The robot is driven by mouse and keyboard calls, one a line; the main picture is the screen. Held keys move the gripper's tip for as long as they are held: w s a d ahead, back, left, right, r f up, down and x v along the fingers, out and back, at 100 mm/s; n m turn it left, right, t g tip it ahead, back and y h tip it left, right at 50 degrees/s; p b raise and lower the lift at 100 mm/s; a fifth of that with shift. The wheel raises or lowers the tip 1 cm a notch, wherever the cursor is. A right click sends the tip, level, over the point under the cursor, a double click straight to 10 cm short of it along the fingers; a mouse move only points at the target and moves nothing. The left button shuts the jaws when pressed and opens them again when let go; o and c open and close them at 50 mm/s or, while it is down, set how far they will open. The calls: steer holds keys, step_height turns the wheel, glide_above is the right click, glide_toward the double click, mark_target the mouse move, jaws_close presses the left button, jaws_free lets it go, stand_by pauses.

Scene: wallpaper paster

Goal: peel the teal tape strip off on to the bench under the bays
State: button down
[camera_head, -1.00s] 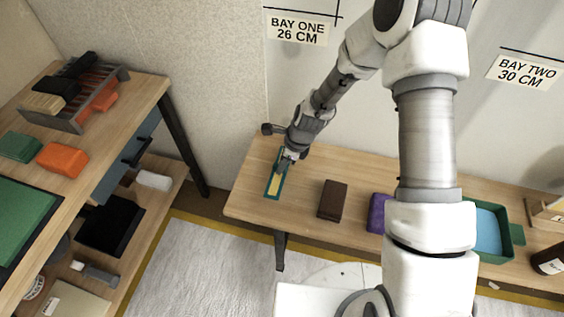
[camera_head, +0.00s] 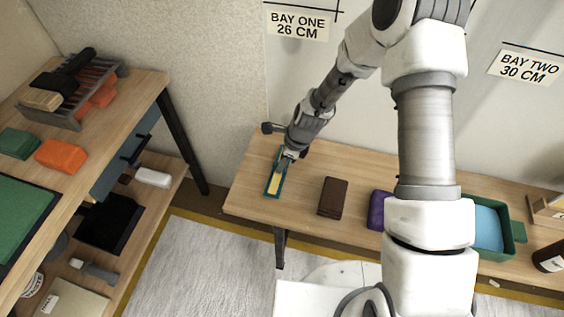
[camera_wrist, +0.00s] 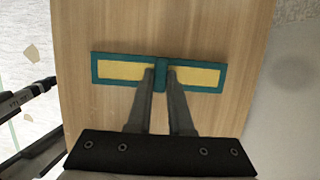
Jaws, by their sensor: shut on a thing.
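The teal strip (camera_head: 273,184) is a long flat piece with a teal border and yellow panels inside. It lies at the left end of the bench (camera_head: 247,205), below the BAY ONE label. In the wrist view the strip (camera_wrist: 122,71) lies across the picture, with a teal band across its middle. My gripper (camera_wrist: 161,72) is shut on that middle band, with one finger on each side. In the head view my gripper (camera_head: 286,160) is over the strip's far part and hides some of it. Whether the strip touches the bench or is slightly raised, I cannot tell.
A brown block (camera_head: 332,198), a purple block (camera_head: 378,210) and a green tray (camera_head: 513,233) with blue inside stand further right on the bench. A dark bottle (camera_head: 549,258) is at far right. A side table (camera_head: 95,150) with a rack (camera_head: 50,113) stands left.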

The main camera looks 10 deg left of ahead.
steer(key=shift+f+b, duration=0.3)
steer(key=shift+f, duration=0.2)
steer(key=c, duration=0.7)
jaws_free()
steer(key=shift+c, duration=0.2)
steer(key=p+v, duration=0.4)
steer(key=v, duration=1.3)
steer(key=shift+r+p, duration=0.25)
steer(key=shift+p, duration=0.05)
steer(key=shift+d+r, duration=0.1)
steer(key=s+d+r+n+t+h+p, duration=0.1)
steer(key=s+d+r+n+p, duration=0.15)
steer(key=r, duration=0.55)
steer(key=s+d+r+n+t+p, duration=0.1)
steer(key=d+r+n+p, duration=0.2)
steer(key=r, duration=0.4)
steer(key=s+d+r+n+t+h+p, duration=0.15)
steer(key=r+n, duration=0.25)
steer(key=r, duration=0.4)
steer(key=s+d+r+n+t+p, duration=0.1)
steer(key=s+d+r+n+p, duration=0.1)
steer(key=s+d+r+n, duration=0.2)
steer(key=s+d+r+n+p, duration=0.3)
steer(key=s+r+n, duration=0.3)
steer(key=s+r, duration=0.3)
steer(key=shift+s+d+r+t+h, duration=0.35)
steer(key=shift+s+d+r+h, duration=0.1)
steer(key=shift+d+r, duration=0.35)
